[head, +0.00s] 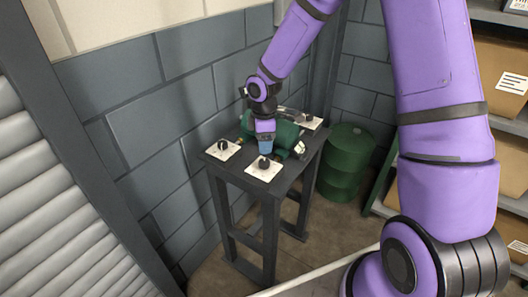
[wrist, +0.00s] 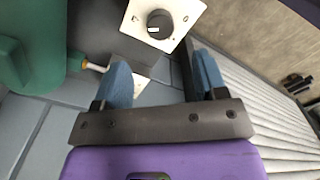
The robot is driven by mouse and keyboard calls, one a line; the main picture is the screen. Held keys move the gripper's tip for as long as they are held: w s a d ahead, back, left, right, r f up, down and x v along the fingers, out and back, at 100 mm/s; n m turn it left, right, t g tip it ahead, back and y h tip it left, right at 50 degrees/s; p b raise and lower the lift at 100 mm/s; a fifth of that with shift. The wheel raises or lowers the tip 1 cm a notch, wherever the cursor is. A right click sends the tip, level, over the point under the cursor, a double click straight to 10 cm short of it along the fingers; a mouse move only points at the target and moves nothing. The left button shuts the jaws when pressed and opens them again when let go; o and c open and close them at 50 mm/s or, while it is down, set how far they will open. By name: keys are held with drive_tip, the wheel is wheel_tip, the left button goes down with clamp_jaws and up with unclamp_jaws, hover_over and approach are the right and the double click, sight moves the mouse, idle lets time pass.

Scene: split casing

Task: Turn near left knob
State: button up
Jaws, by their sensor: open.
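In the head view a small dark table (head: 273,186) carries white plates with black knobs. One knob (head: 222,145) sits at the table's left corner and another (head: 264,162) at the front corner. My gripper (head: 265,150) points down just behind the front knob, beside the green casing (head: 286,131). In the wrist view a black knob (wrist: 160,22) on a white plate (wrist: 184,10) is ahead of the fingers. My gripper (wrist: 162,62) is open and empty, its blue fingers apart. A second pale plate (wrist: 147,72) is partly hidden behind the left finger; its knob is not visible.
A third white plate (head: 309,122) lies at the table's far right. A green drum (head: 347,160) stands right of the table. A grey block wall (head: 160,120) is close behind. A ribbed shutter (head: 50,200) is at left, shelves with boxes (head: 500,90) at right.

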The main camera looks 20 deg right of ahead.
drive_tip(key=shift+r, duration=1.3)
drive_tip(key=s+d+r+m+t+h, duration=0.15)
drive_tip(key=s+r+m, duration=0.35)
drive_tip(key=r, duration=0.5)
drive_tip(key=s+d+r+m+t, duration=0.1)
drive_tip(key=s+d+r+m, duration=0.15)
drive_tip(key=s+r, duration=0.5)
drive_tip(key=s+d+r+m+t, duration=0.1)
drive_tip(key=s+r+m, duration=0.3)
drive_tip(key=s, duration=0.4)
drive_tip(key=s+d+r+m+t+y, duration=0.1)
drive_tip(key=s+d+r+m, duration=0.1)
drive_tip(key=s+r, duration=0.4)
drive_tip(key=s+m, duration=0.1)
drive_tip(key=s, duration=0.2)
drive_tip(key=shift+m+t, duration=0.35)
drive_tip(key=shift+y, duration=0.25)
